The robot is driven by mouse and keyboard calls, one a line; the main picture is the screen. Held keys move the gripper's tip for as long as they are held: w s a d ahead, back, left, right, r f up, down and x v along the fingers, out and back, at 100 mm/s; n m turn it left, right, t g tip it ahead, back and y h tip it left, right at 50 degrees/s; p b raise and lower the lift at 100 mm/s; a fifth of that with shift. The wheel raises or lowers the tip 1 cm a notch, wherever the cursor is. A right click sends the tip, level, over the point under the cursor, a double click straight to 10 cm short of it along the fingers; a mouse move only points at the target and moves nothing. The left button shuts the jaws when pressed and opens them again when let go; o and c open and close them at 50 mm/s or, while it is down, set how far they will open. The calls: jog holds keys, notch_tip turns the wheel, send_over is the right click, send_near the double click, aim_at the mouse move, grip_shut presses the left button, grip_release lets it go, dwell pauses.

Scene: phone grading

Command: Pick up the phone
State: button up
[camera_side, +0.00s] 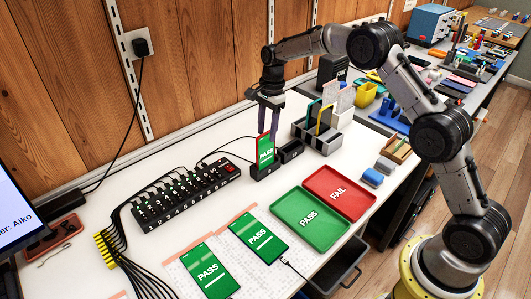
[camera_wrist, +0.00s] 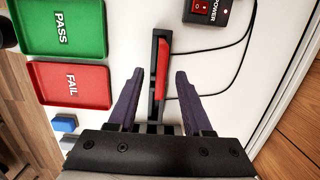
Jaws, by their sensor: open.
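A red-edged phone (camera_side: 265,150) with a green PASS screen stands upright in a black dock (camera_side: 262,172) on the white bench. In the wrist view the same phone (camera_wrist: 161,68) shows from above as a narrow red strip in the dark dock (camera_wrist: 153,104). My gripper (camera_side: 266,112) is above the phone, pointing down, with dark purple fingers. In the wrist view its fingers (camera_wrist: 159,73) are open, one to each side of the phone's line, with nothing held between them. The side view does not clearly show whether a finger touches the phone.
A green PASS tray (camera_side: 330,232) and red FAIL tray (camera_side: 352,187) are empty. Two more PASS phones lie flat (camera_side: 210,270) (camera_side: 258,237). A black power hub (camera_side: 188,195) with cables is left of the dock. A grey organizer (camera_side: 318,138) stands close to its right.

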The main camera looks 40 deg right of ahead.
aim_at(265, 146)
jog(key=shift+a+f, duration=0.25)
jog(key=shift+f, duration=1.3)
jog(key=shift+a+f, duration=0.2)
jog(key=shift+f, duration=1.35)
grip_shut()
jog(key=shift+w+r, duration=0.1)
